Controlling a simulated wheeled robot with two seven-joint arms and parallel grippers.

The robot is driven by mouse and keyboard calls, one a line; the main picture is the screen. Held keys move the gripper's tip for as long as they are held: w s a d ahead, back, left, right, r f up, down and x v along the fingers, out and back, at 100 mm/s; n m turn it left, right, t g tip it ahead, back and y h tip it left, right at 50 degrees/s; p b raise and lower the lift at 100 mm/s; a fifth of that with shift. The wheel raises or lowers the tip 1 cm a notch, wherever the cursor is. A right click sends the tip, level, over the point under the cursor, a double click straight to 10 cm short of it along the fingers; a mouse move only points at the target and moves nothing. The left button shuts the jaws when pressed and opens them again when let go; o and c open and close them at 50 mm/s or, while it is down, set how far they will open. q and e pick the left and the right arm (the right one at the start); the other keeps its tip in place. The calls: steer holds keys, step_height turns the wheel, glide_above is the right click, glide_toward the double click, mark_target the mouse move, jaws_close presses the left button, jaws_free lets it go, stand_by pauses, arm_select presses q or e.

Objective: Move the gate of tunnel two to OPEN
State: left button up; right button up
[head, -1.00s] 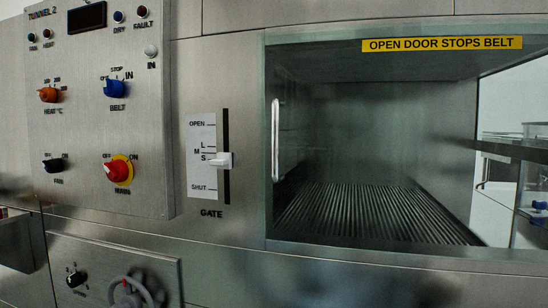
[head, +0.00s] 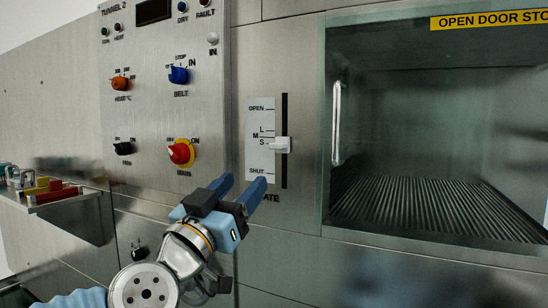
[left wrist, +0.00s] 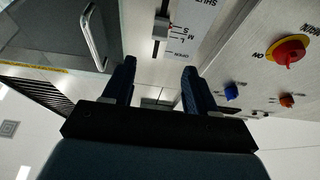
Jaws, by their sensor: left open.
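The gate slider has a white handle (head: 282,145) on a black vertical slot (head: 285,108). The handle is level with the S mark on the white scale plate (head: 260,120), between OPEN at the top and SHUT at the bottom. My left gripper (head: 241,187) is open and empty, below and left of the handle, its blue fingers covering part of the GATE label. In the left wrist view the white handle (left wrist: 160,28) appears beyond the gap between the open fingers (left wrist: 158,68), not between them. My right gripper is in neither view.
The Tunnel 2 panel (head: 150,60) with its knobs is left of the slider; the red knob (head: 181,152) is closest to my gripper. Right of the slot is the glass door with its vertical handle (head: 336,125). A tray (head: 50,195) with coloured items juts out at left.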

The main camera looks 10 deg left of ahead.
mark_target(275, 148)
arm_select(q)
steer(key=p+x, duration=0.1)
steer(key=x, duration=1.2)
steer(key=shift+w, duration=0.25)
steer(key=shift+d, duration=0.1)
steer(key=shift+r, duration=0.1)
jaws_close()
